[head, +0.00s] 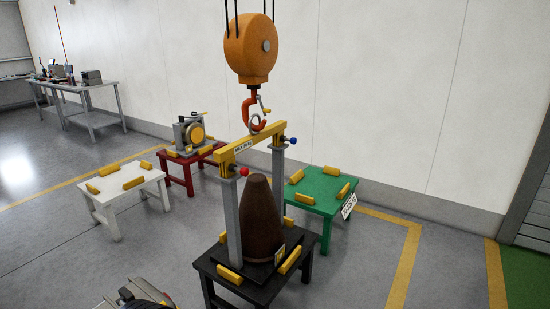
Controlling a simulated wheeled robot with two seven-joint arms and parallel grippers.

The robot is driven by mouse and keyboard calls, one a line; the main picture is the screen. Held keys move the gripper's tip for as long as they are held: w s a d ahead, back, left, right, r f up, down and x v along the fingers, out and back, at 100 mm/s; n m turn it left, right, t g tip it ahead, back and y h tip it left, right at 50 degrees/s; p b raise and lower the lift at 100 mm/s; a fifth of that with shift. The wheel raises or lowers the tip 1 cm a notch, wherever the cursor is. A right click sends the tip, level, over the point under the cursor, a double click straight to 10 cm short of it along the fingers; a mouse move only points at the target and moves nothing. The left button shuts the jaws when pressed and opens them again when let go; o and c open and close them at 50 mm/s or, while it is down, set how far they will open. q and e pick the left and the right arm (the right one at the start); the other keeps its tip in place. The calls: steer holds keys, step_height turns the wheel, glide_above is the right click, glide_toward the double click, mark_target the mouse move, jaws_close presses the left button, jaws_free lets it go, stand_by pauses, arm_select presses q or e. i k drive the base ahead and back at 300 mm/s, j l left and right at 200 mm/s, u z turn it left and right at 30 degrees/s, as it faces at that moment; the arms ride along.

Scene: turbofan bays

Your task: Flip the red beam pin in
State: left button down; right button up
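The red beam pin (244,171) shows as a small red knob at the near end of the yellow lifting beam (252,146), by the top of the near grey post (232,215). A blue pin (293,140) sticks out at the beam's far end, by the far post (278,178). How deep either pin sits cannot be told. A brown cone (262,222) stands between the posts on a black table (262,290). An orange hook (254,115) hangs at the beam's top ring. Neither of my grippers is in view.
A green table (318,192) stands right behind the cone, a white table (125,185) to the left. A red table (187,160) bears a grey machine with a yellow disc (197,134). The orange hoist block (250,48) hangs above. Floor at the right is clear.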

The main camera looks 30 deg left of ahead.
mark_target(244, 172)
steer(key=i+j, duration=0.3)
steer(key=i, duration=0.15)
steer(key=i+j, duration=0.6)
steer(key=i, duration=0.25)
